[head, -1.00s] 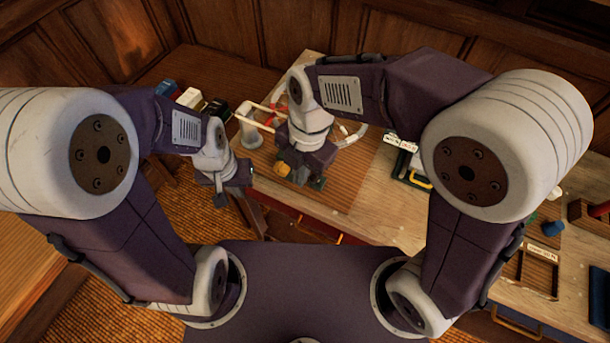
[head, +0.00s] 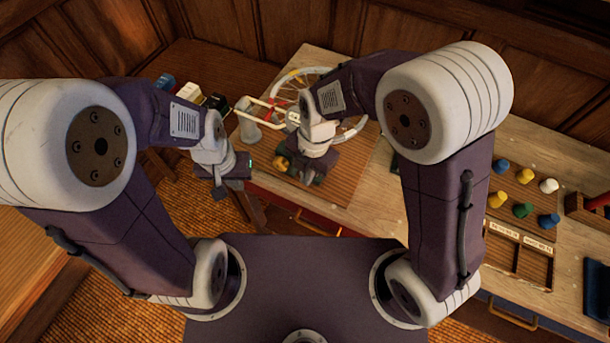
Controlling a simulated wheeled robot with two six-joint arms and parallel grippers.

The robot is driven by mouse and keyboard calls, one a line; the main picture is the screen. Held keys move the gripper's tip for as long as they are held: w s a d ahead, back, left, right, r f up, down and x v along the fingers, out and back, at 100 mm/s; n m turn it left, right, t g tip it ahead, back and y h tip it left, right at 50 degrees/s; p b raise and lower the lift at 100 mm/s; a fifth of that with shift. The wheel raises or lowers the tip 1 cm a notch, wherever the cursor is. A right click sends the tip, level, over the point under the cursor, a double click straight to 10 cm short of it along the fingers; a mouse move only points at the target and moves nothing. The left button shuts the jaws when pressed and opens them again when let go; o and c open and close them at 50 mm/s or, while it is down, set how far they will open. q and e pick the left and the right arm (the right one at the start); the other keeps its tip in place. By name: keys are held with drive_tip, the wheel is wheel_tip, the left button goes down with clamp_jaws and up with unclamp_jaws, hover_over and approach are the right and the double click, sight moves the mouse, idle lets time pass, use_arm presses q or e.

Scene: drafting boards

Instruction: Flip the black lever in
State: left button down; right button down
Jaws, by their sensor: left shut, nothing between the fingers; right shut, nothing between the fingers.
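I cannot make out the black lever; my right arm and gripper cover part of the area around the wheel. A spoked wheel with a pale rim (head: 354,131) is on the bench behind my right forearm. A cream fork-like frame with red parts (head: 262,105) reaches toward it from a grey stand (head: 249,132). My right gripper (head: 300,176) is shut and empty, pointing down over the wooden board in front of the wheel. A small orange-yellow thing (head: 281,163) shows at its left side; contact is unclear. My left gripper (head: 221,191) is shut and empty, off the bench's left front edge.
Several coloured blocks (head: 190,93) stand at the back left. On the right, several coloured pegs (head: 523,176) stand on a board behind a divided wooden tray (head: 518,256). The bench top (head: 385,205) right of the wheel's board looks clear.

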drive_tip(key=shift+w+d+r, duration=0.1)
drive_tip(key=shift+w+d+r+p, duration=0.3)
drive_tip(key=shift+w+r, duration=0.1)
drive_tip(key=shift+w, duration=0.15)
drive_tip(key=shift+w+d+r, duration=0.15)
drive_tip(key=shift+w+d, duration=0.05)
drive_tip(key=shift+w, duration=0.3)
drive_tip(key=shift+w+d+r, duration=0.15)
drive_tip(key=shift+w+d, duration=0.05)
drive_tip(key=shift+w, duration=0.25)
drive_tip(key=shift+w+d+p, duration=0.2)
drive_tip(key=shift+w+d, duration=0.15)
drive_tip(key=shift+w, duration=0.4)
drive_tip(key=shift+w+d+p, duration=0.15)
drive_tip(key=shift+w+d, duration=0.15)
drive_tip(key=shift+w, duration=0.4)
drive_tip(key=shift+w+r, duration=0.1)
drive_tip(key=shift+w, duration=0.1)
drive_tip(key=shift+w+r, duration=0.1)
